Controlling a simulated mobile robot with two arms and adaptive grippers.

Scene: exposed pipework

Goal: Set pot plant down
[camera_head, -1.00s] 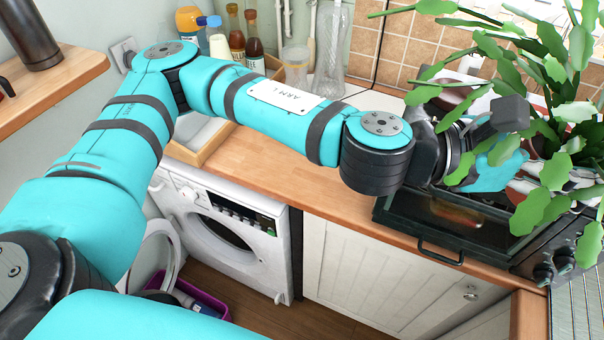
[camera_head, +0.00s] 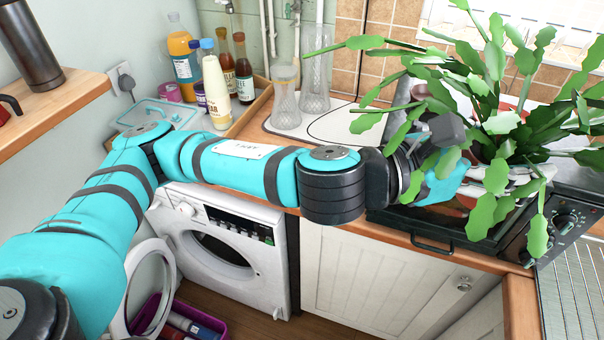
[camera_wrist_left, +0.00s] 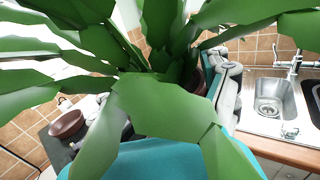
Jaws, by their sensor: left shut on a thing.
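The pot plant (camera_head: 495,95) has long, flat, jointed green leaves and is at the upper right in the head view. My left gripper (camera_head: 505,182) is shut on it, above the dark mini oven (camera_head: 425,217) on the worktop. Leaves hide most of the pot and parts of the fingers. In the left wrist view the plant's leaves (camera_wrist_left: 155,105) fill the middle, and a bit of the reddish-brown pot (camera_wrist_left: 201,86) shows beside a grey finger. I cannot tell whether the pot touches anything below. My right gripper is not in view.
Bottles (camera_head: 216,92) and clear glass vessels (camera_head: 285,98) stand along the back left of the worktop. A washing machine (camera_head: 215,240) with its door open is below. A metal drainer (camera_head: 580,290) is at the right. The wrist view shows a sink (camera_wrist_left: 273,105) and a brown bowl (camera_wrist_left: 67,124).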

